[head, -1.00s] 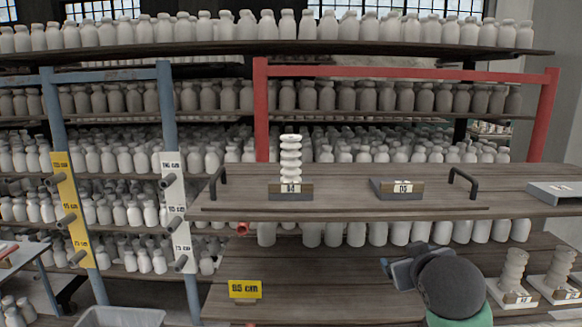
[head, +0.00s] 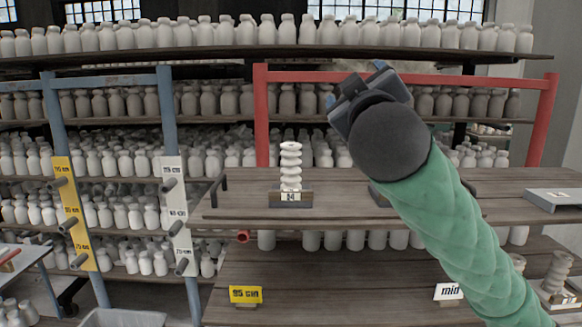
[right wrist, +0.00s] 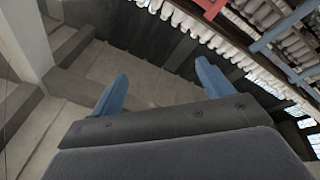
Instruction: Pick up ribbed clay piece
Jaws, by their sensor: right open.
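A white ribbed clay piece (head: 291,165) stands upright in a small labelled holder (head: 291,198) on the upper wooden shelf. My right gripper (head: 352,82) is raised above that shelf, to the right of and higher than the piece. In the right wrist view its blue fingers (right wrist: 160,90) are spread apart with nothing between them. Another ribbed piece (head: 558,272) stands on the lower shelf at the far right, and one beside it is mostly hidden by my arm. My left gripper is not in view.
A second holder there is mostly hidden behind my arm. A grey plate (head: 556,196) lies at right. A red frame (head: 262,120) and racks of white bottles stand behind. The lower shelf's middle is clear.

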